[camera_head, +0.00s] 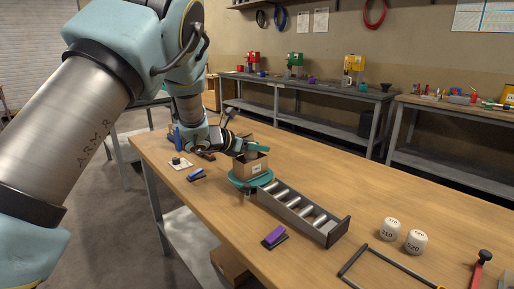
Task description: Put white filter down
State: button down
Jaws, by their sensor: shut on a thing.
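My gripper (243,146) is small in the view, at the open cardboard box (252,168) on the wooden workbench. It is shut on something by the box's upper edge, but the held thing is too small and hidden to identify. I cannot make out the white filter for certain. The box stands on a teal round platform (237,181) at the far end of a roller track.
The grey roller track (325,228) slopes toward the front right. Two white numbered cylinders (390,229) stand right of it. The bench's right middle is clear.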

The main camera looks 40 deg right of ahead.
jog(key=shift+f+b, duration=0.4)
jog(key=shift+b, duration=0.1)
jog(key=c, duration=0.6)
grip_release()
jog(key=shift+r, duration=0.15)
jog(key=shift+r+p, duration=0.6)
jog(key=shift+p, duration=0.4)
jog(key=shift+a+r, duration=0.15)
jog(key=shift+a, duration=0.05)
jog(key=b+v, duration=0.3)
jog(key=v, duration=0.8)
jog(key=shift+a, duration=0.3)
